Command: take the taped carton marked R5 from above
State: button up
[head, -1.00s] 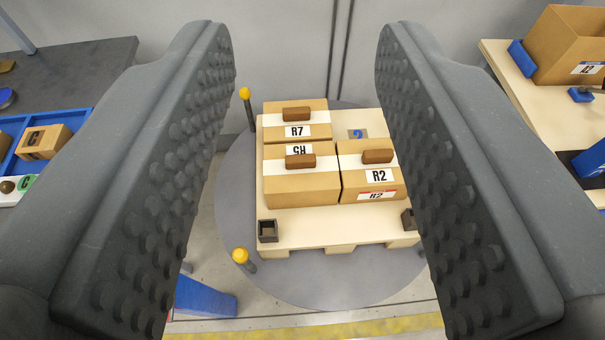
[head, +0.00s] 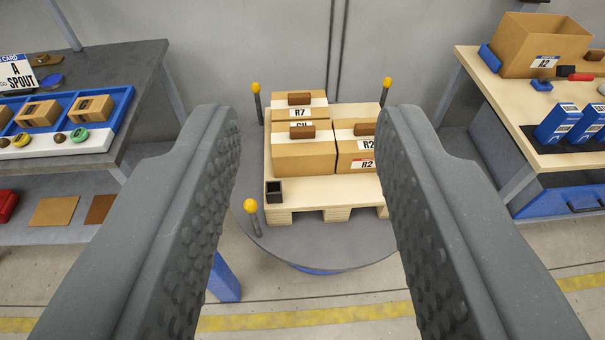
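Several taped cartons stand on a pallet (head: 300,192) in the middle of the view. The front-left carton (head: 304,159) has white tape and a brown block on top. Its top label is partly hidden by the block and looks upside down, so I cannot read it surely as R5. The carton behind it (head: 285,99) reads R7. The carton on the right (head: 356,149) reads R2, and my right finger stands close to its edge in the picture. My gripper (head: 308,120) is open and empty, its two ridged fingers framing the cartons from a distance.
The pallet rests on a round grey turntable (head: 290,246) with yellow-tipped posts (head: 251,206). A workbench with a blue tray (head: 120,105) is at left. A bench with an open carton (head: 540,46) and blue boxes (head: 559,124) is at right.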

aim_at(300, 149)
jog(key=u, duration=0.2)
jog(key=k, duration=0.2)
jog(key=z, duration=0.9)
jog(key=i, duration=2.15)
jog(key=u, duration=0.4)
